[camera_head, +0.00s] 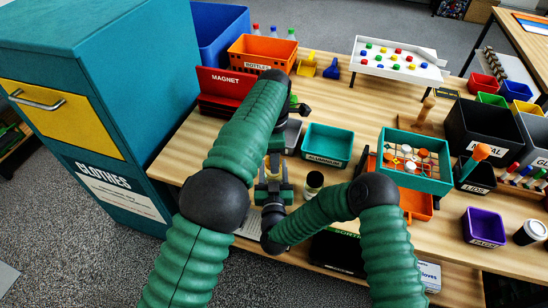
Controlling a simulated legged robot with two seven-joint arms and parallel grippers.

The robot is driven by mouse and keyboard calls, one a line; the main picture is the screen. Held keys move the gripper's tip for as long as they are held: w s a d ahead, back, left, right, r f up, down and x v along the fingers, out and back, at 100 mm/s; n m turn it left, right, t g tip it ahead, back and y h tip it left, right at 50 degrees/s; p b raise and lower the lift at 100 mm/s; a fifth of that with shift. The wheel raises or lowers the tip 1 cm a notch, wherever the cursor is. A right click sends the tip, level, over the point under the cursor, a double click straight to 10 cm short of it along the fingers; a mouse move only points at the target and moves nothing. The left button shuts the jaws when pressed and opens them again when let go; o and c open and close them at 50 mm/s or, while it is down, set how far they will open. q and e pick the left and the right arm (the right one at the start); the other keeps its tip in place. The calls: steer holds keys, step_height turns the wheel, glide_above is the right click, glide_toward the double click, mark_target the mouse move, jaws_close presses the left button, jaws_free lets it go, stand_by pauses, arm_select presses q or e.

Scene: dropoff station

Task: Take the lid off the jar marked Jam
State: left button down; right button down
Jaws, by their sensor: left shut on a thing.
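A second dark jar (531,230) with a white lid stands at the right edge. I cannot read the word Jam on either. My left arm reaches over the bench, and its gripper (297,110) is partly hidden behind its forearm. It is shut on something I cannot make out. My right gripper (273,180) is at the bench's near side, left of the small jar. A small tan thing shows at its fingertips; whether it grips it is unclear.
A teal ALUMINIUM bin (328,145) and a teal wire-divided crate (413,160) stand right of the grippers. A black LIDS bin (474,176) and a purple bin (484,226) are farther right. A red MAGNET box (222,84) and a teal CLOTHES cabinet (110,125) bound the left.

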arm_select(q)
steer(key=shift+r, duration=2)
arm_select(e)
steer(key=shift+f, duration=0.1)
steer(key=c, duration=0.5)
jaws_free()
